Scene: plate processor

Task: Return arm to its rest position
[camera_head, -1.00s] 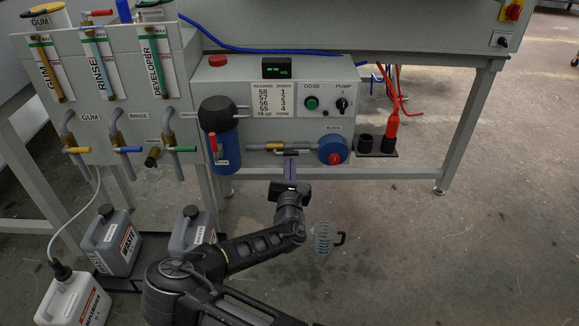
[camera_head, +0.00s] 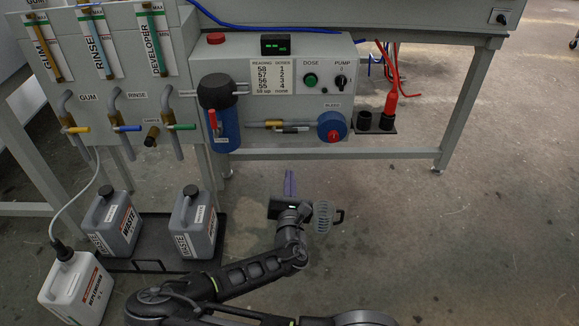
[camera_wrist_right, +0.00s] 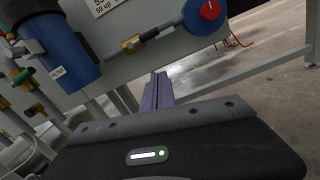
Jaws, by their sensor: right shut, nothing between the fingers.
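My right gripper (camera_head: 290,184) is in the head view, its slim purple-grey fingers together and pointing up the picture toward the plate processor (camera_head: 260,185). It is below the grey control panel (camera_head: 215,70) and stands apart from it. Nothing is held between the fingers. In the right wrist view the closed fingers (camera_wrist_right: 156,92) point toward the panel's underside and the floor beyond. My right arm reaches in from the bottom of the head view, bent at the elbow. My left gripper is not in view.
A clear ribbed cup (camera_head: 322,216) with a dark handle appears beside the wrist. Waste jugs (camera_head: 194,222) stand on a black tray at left. Floor at right is clear.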

